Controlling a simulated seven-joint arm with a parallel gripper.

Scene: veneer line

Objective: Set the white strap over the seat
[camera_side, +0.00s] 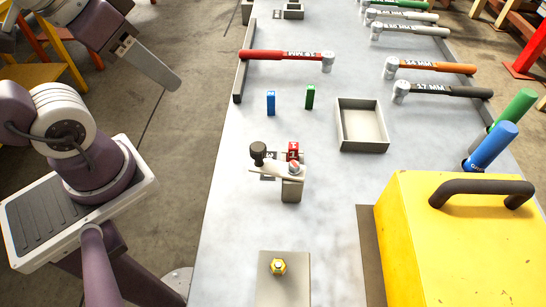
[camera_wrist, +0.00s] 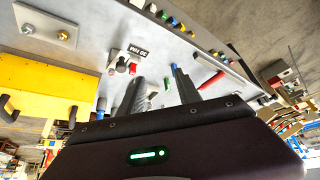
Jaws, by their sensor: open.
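A small clamp fixture stands mid-table in the side view, with a black knob, a red block (camera_side: 293,150) and a pale strap-like piece (camera_side: 266,168), which looks like the white strap. A grey block (camera_side: 292,190) under its right end may be the seat. The strap appears to lie across the fixture, but I cannot tell how it rests on the seat. The fixture also shows small in the wrist view (camera_wrist: 122,66). My gripper (camera_wrist: 160,78) is open, with nothing between its fingers. In the side view it is at the upper left, off the table and well apart from the fixture.
A yellow box (camera_side: 450,240) with a black handle fills the right front. An open grey tray (camera_side: 361,126) stands right of the fixture. Blue (camera_side: 271,103) and green (camera_side: 310,97) blocks stand behind it. Several hammers lie farther back. A plate (camera_side: 270,290) with a yellow nut is in front.

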